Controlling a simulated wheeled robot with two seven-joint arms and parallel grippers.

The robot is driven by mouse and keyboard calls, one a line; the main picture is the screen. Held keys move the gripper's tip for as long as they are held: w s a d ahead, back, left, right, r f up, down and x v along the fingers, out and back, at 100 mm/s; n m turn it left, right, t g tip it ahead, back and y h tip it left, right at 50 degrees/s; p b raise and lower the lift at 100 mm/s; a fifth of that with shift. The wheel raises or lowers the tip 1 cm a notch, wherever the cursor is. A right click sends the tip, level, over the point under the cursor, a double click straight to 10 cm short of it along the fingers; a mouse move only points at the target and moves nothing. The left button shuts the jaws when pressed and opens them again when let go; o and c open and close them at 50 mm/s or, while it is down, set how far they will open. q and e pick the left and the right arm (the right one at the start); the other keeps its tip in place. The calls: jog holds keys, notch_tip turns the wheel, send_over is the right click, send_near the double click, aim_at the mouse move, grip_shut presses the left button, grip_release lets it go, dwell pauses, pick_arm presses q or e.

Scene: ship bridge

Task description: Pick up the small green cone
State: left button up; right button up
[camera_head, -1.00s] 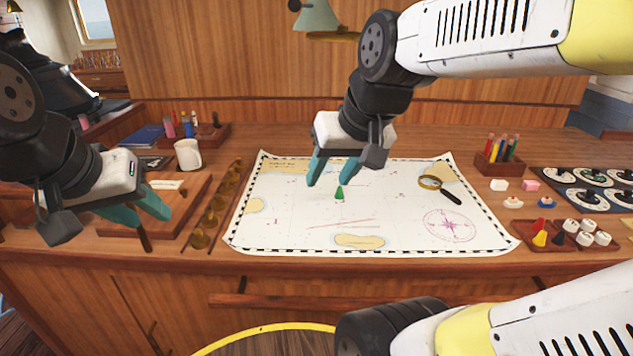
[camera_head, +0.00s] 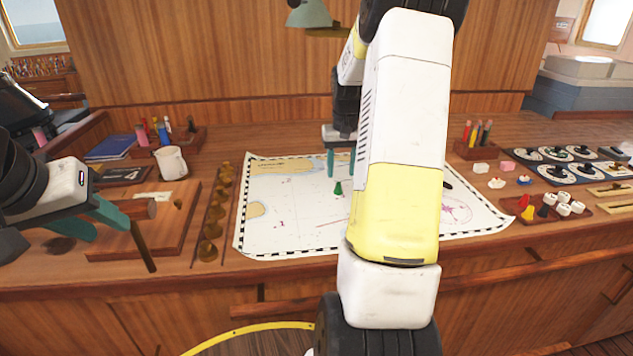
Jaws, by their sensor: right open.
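The small green cone (camera_head: 338,188) stands upright on the white chart (camera_head: 290,222) on the desk. My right gripper (camera_head: 340,170) is behind it and slightly above, fingers pointing down and apart, with nothing visible between them. My white and yellow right arm hides the chart's middle right and part of the gripper. My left gripper (camera_head: 112,225) is at the left over a wooden board (camera_head: 175,232). A brown mallet-like thing (camera_head: 143,248) shows at its fingertips. I cannot tell whether it is held.
A white mug (camera_head: 171,162) and a row of brass pieces (camera_head: 212,228) stand left of the chart. A pencil box (camera_head: 475,148), dials (camera_head: 572,165) and a tray (camera_head: 548,213) with red, yellow and white pieces are at the right. A lamp (camera_head: 309,14) hangs above.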

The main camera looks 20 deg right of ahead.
aim_at(339, 183)
jog(key=f, duration=0.3)
jog(key=w+f, duration=0.1)
jog(key=f, duration=0.1)
jog(key=shift+f, duration=0.35)
jog(key=shift+a, duration=0.1)
grip_shut()
